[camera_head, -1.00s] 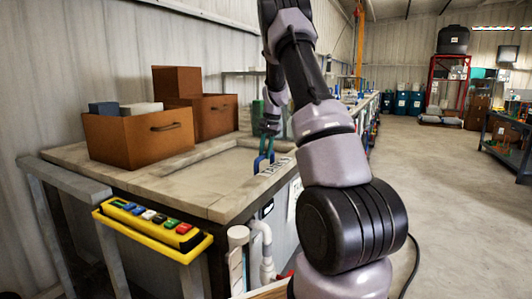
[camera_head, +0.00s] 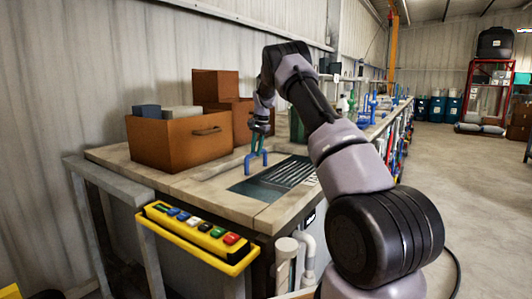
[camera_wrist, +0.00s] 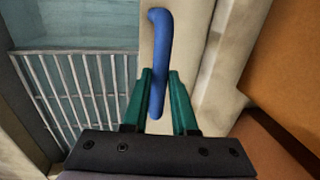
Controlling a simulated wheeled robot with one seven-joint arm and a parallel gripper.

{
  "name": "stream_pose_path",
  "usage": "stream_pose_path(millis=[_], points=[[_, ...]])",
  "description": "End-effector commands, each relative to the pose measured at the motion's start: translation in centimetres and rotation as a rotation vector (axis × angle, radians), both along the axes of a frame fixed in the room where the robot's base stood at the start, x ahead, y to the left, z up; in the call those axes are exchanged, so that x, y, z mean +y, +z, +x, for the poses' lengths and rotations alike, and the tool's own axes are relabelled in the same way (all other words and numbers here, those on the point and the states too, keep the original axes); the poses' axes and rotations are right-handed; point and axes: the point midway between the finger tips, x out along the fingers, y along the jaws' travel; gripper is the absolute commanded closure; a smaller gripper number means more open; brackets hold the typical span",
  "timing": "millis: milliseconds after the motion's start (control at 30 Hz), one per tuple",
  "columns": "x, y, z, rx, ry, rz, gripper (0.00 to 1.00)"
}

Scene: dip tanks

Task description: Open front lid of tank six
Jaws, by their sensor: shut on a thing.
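My gripper (camera_head: 259,133) is shut on the blue handle (camera_head: 256,160) of the pale front lid (camera_head: 218,168). The lid lies slid toward the wall side of the tank top. Beside it, a rectangular opening (camera_head: 252,188) shows dark liquid and a barred rack (camera_head: 290,172). In the wrist view, the green fingers of my gripper (camera_wrist: 160,85) stand on both sides of the blue handle (camera_wrist: 160,40). The barred rack (camera_wrist: 75,85) and bluish liquid (camera_wrist: 75,38) show to the left there. My arm hides part of the tank top behind.
Brown boxes (camera_head: 172,148) stand on the tank top near the wall, close to the lid. A yellow button panel (camera_head: 200,232) is on the front rail. White pipes (camera_head: 288,262) stand at the near corner. Open floor (camera_head: 470,185) lies to the right.

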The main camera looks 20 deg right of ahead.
Motion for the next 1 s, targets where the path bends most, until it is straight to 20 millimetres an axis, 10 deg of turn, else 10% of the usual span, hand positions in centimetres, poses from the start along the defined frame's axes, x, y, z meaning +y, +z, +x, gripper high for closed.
stream_pose_path(millis=[567, 600, 667, 1000], points=[[0.92, 0.07, 1.23, -0.001, 0.0, 0.0, 1.0], [0.92, 0.07, 1.23, -0.001, 0.0, 0.0, 0.63], [0.91, 0.06, 1.23, -0.001, 0.0, 0.0, 0.44], [0.86, 0.22, 1.19, 0.0, 0.0, 0.0, 0.44]])
